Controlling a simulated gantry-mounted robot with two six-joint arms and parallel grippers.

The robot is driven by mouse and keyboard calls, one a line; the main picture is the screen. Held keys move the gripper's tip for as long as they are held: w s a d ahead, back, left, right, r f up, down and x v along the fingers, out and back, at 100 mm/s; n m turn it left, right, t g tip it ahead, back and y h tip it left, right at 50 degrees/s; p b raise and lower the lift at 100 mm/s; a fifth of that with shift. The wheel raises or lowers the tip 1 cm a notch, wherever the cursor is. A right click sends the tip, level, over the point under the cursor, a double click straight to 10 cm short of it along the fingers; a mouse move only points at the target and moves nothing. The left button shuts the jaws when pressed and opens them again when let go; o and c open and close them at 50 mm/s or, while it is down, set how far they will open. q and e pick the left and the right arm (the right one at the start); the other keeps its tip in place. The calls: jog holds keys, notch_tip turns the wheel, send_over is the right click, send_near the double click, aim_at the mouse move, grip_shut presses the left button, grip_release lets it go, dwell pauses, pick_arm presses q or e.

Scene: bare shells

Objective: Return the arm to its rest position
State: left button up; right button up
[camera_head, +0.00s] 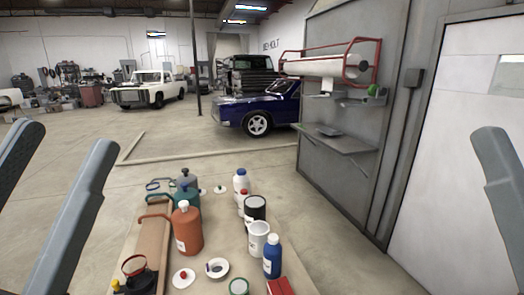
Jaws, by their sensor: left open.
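My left gripper (66,140) is at the left edge of the head view. Its two grey-blue fingers point up and stand apart, with only floor showing between them. It is empty and to the left of the table, touching nothing that I can see. One grey-blue finger of my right gripper (491,145) shows at the right edge, in front of the white door. The rest of the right gripper is out of frame, so its opening cannot be told.
A table (220,232) below holds an orange jug (187,230), a teal jug (186,198), a white mug (259,240), a blue bottle (272,258) and a black can (255,207). A grey shelf panel (335,165) stands at right. Cars are far behind.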

pick_arm(q)
jog(key=a+r+n+y+p, duration=0.1)
jog(key=r+n+y+p, duration=0.1)
jog(key=r+p, duration=1.7)
jog(key=a+r+n+t+y+p, duration=0.1)
jog(key=a+r+n+y+p, duration=0.1)
jog(key=r+p, duration=1.7)
jog(key=shift+s+a+n+y, duration=0.25)
jog(key=shift+n+y, duration=0.25)
jog(key=shift+n, duration=0.6)
pick_arm(e)
notch_tip(320, 180, up, 38)
jog(key=shift+f, duration=0.15)
pick_arm(q)
jog(key=shift+r+y, duration=0.1)
jog(key=shift+y, duration=0.2)
